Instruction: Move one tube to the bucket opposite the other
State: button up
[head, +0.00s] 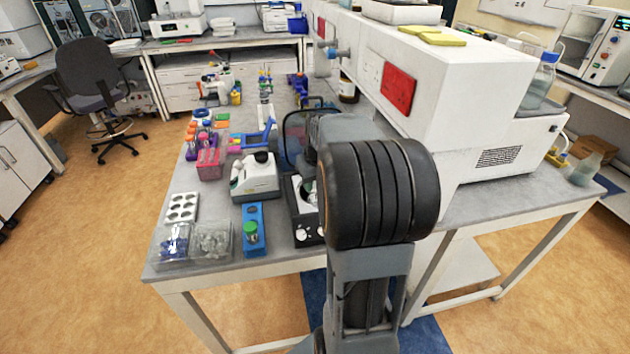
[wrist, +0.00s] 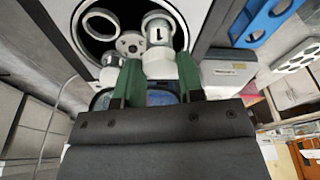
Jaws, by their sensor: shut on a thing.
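The open centrifuge (head: 307,226) stands on the bench, partly hidden by my arm in the head view. In the wrist view its dark bowl (wrist: 95,43) holds a grey rotor (wrist: 130,42) with pale round buckets, one (wrist: 158,28) marked 1. My gripper (wrist: 158,62) is over the bowl, its green fingers shut on a pale tube (wrist: 158,70). The tube is mostly hidden, and I cannot tell whether it is inside a bucket. A green-capped tube (head: 251,228) stands in the blue rack (head: 253,247). The rack also shows in the wrist view (wrist: 262,22).
The centrifuge's raised lid (head: 294,135) stands behind the bowl. A big white machine (head: 450,100) is to the right.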

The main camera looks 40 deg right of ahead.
jog(key=shift+f+b, duration=0.65)
jog(key=shift+f, duration=0.35)
jog(key=o, duration=0.8)
jog(key=shift+o, duration=0.2)
jog(key=shift+r, duration=0.1)
notch_tip(320, 180, up, 13)
jog(key=s, duration=0.2)
jog(key=shift+s+a+r, duration=0.2)
jog(key=shift+s+a, duration=0.1)
jog(key=shift+s, duration=0.05)
